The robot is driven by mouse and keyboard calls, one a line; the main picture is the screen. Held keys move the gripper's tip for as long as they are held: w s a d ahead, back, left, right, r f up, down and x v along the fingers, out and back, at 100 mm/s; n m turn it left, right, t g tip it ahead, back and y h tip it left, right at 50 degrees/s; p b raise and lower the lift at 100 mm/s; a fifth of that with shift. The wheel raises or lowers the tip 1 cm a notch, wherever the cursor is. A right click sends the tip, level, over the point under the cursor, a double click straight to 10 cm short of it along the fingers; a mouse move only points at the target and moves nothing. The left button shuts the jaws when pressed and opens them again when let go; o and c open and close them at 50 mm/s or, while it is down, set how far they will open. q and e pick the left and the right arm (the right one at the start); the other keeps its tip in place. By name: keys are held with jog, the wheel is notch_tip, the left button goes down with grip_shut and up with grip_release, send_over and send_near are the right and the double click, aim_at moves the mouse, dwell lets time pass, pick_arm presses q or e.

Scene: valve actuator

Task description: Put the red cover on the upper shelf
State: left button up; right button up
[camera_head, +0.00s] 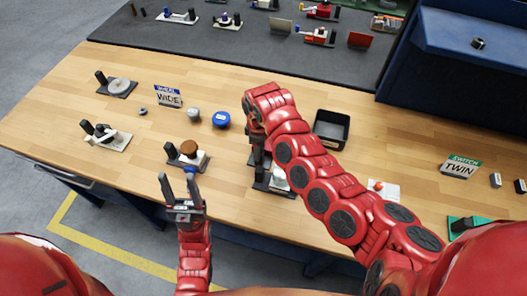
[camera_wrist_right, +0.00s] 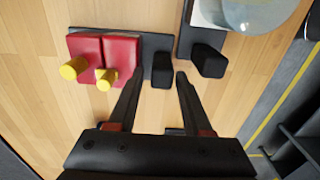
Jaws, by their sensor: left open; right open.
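In the right wrist view, two red blocks with yellow knobs (camera_wrist_right: 104,55) sit side by side on a dark base, left of my right gripper (camera_wrist_right: 160,76). I cannot tell which red part is the cover. My right gripper is open, its fingertips near a black post (camera_wrist_right: 162,70) on that base; I cannot tell whether they touch it. In the head view my right arm hides these red blocks. My left gripper (camera_head: 178,179) is open and empty at the table's front edge. A blue shelf unit (camera_head: 476,38) stands at the back right; its levels are unclear.
The wooden table (camera_head: 225,75) holds several small devices on bases, a blue round part (camera_head: 221,119), a black bin (camera_head: 331,128) and signs reading WIDE (camera_head: 169,97) and TWIN (camera_head: 461,167). A dark mat (camera_head: 225,42) behind holds more devices. Wood is bare right of the bin.

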aim_at(266, 157)
notch_tip(266, 157, down, 4)
jog(key=b, duration=0.3)
jog(key=shift+s+a+f, duration=0.15)
jog(key=shift+f, duration=0.35)
jog(key=shift+r, duration=0.15)
jog(key=shift+c, duration=0.7)
grip_shut()
